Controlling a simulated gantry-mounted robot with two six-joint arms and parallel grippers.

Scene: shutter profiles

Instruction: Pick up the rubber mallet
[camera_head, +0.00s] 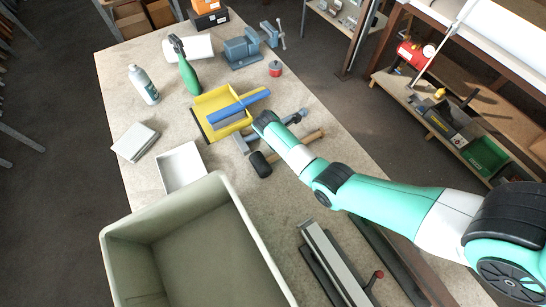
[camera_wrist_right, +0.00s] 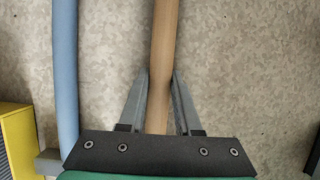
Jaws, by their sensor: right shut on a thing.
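The rubber mallet lies across the middle of the table, with a black head (camera_head: 261,164) at the left and a wooden handle (camera_head: 312,136) running up to the right. My right arm crosses over the handle in the head view and hides its middle. In the right wrist view, my right gripper (camera_wrist_right: 159,88) has its two grey fingers on either side of the wooden handle (camera_wrist_right: 163,45) and is shut on it. The mallet head is out of sight in that view. I cannot tell whether the mallet touches the table. My left gripper is not in view.
A hammer with a blue handle (camera_wrist_right: 66,70) lies beside the mallet. A yellow dustpan-like tray (camera_head: 218,112) with a blue bar lies behind it. A large grey-green bin (camera_head: 190,245) stands at the front, a white box (camera_head: 181,167) beside it. A vise (camera_head: 242,48) stands at the back.

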